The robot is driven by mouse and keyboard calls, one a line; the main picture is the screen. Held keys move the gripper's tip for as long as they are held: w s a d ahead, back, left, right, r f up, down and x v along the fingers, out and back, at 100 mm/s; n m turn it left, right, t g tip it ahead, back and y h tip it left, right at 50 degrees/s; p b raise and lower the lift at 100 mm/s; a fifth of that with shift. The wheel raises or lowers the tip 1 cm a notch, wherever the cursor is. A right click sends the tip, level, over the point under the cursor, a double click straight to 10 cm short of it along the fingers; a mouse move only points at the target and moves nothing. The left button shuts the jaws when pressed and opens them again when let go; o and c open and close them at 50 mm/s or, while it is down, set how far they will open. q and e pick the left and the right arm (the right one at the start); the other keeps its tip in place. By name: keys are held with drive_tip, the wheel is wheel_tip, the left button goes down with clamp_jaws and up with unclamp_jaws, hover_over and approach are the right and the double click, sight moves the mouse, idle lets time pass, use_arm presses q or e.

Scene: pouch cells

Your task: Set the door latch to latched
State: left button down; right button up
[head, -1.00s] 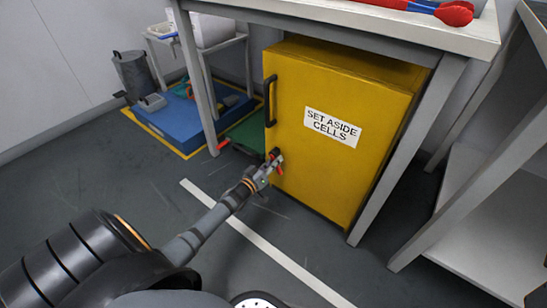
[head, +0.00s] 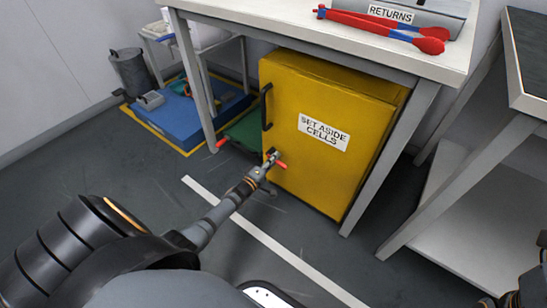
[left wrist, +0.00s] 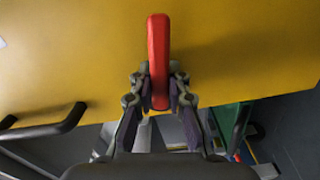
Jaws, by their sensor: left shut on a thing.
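The yellow cabinet (head: 310,182) stands under the workbench, and its door looks closed against the body. A red latch handle (head: 281,165) sits low on the left part of the door front. My left gripper (head: 271,158) is at this handle in the head view. In the left wrist view the red handle (left wrist: 158,45) stands upright in the picture against the yellow door. The fingers of my left gripper (left wrist: 160,95) are shut on its near end, one on each side. The latch pivot and any latch marking are hidden. My right gripper cannot be made out.
A black door handle (head: 266,107) is above the latch. The workbench (head: 300,42) overhangs the cabinet, with its leg (head: 392,155) on the right. A green item with a red end (head: 221,143) is to the left. The floor in front is clear.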

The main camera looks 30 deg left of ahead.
use_arm(q)
drive_tip(key=shift+r+n+p, duration=0.2)
drive_tip(key=shift+n+p, duration=0.1)
drive_tip(key=shift+n, duration=0.6)
drive_tip(key=c, duration=1.3)
unclamp_jaws()
drive_tip(key=s, duration=0.8)
drive_tip(key=s+a, duration=0.1)
drive_tip(key=s, duration=0.3)
